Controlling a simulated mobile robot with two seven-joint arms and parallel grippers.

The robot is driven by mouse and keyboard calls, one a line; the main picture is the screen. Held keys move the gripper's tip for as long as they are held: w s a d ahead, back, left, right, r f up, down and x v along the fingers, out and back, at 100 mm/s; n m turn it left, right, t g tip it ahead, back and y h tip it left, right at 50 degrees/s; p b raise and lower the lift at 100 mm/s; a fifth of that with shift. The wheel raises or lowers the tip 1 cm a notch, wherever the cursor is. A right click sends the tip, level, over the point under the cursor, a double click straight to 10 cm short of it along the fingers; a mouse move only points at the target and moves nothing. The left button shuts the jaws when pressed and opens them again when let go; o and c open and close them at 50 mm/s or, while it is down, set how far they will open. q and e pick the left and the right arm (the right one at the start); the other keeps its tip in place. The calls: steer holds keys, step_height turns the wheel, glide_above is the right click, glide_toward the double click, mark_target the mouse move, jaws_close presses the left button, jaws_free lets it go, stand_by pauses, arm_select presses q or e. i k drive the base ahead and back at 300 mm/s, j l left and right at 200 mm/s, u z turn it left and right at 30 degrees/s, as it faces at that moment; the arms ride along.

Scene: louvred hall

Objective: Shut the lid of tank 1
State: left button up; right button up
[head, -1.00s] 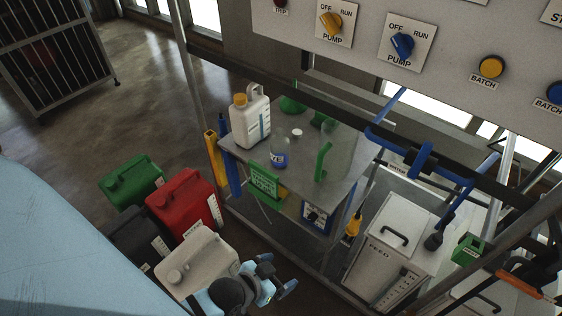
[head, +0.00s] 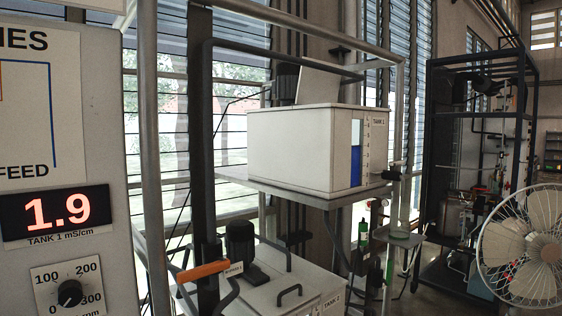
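Tank 1 (head: 300,150) is a white box on a raised grey shelf in the middle of the head view. Its right face carries a TANK 1 label and a level strip with blue in the lower part. A pale flat panel, which looks like its lid (head: 318,82), stands up at a steep tilt above the tank's top, so the lid appears open. A dark pump-like part (head: 287,82) shows beside the panel. The inside of the tank is hidden. Neither of my grippers is in view.
A control panel (head: 70,130) reading 1.9 fills the left edge. Metal posts and a dark rail (head: 270,42) cross in front of and above the tank. Tank 2 (head: 285,285), with a closed-looking top and handle, sits below. A fan (head: 535,245) stands at right.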

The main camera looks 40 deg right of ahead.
mark_target(314, 86)
steer(key=z, duration=1.6)
steer(key=i+l+u, duration=0.3)
steer(key=l+u, duration=0.15)
steer(key=i+l+u, duration=0.2)
steer(key=l+u, duration=0.25)
steer(key=i+l+u, duration=0.1)
steer(key=l+u, duration=0.35)
steer(key=l, duration=0.15)
steer(key=l+u, duration=0.45)
steer(key=l, duration=0.15)
steer(key=l+u, duration=0.45)
steer(key=l, duration=0.2)
steer(key=k+l+u, duration=0.2)
steer(key=l+u, duration=0.25)
steer(key=k+l+u, duration=0.25)
steer(key=l+u, duration=0.2)
steer(key=l, duration=0.15)
steer(key=k+l+u, duration=0.3)
steer(key=l+u, duration=0.15)
steer(key=k+l+u, duration=0.3)
steer(key=k+l, duration=0.45)
